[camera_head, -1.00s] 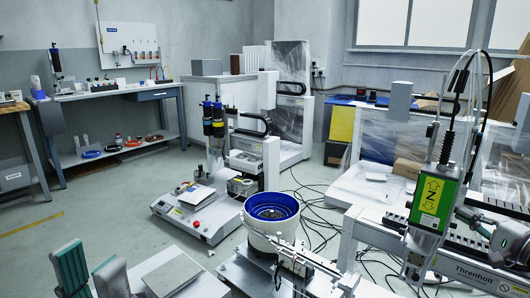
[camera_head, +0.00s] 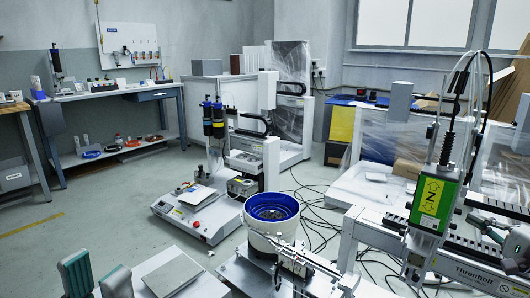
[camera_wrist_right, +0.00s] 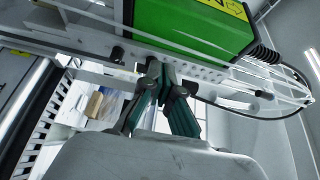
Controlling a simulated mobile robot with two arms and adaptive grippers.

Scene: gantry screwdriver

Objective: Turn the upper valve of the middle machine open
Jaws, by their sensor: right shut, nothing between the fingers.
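I cannot clearly pick out the upper valve in either view. A machine with dark, blue-capped cylinders (camera_head: 213,120) stands near the middle of the head view, behind the feeder bowl. My left gripper (camera_head: 95,266) is at the bottom left of the head view, its two teal fingers apart and nothing between them. My right gripper (camera_head: 486,225) is at the right edge of the head view, partly cut off, beside the green screwdriver unit (camera_head: 433,204). In the right wrist view its fingers (camera_wrist_right: 163,70) are together and empty, close below the green housing (camera_wrist_right: 192,28).
A blue-lined feeder bowl (camera_head: 271,207) stands in front at the centre. A white gantry beam (camera_head: 480,272) lies under the screwdriver unit. Cables (camera_head: 310,205) trail on the floor. Workbenches (camera_head: 110,91) line the left wall. The floor at left is mostly clear.

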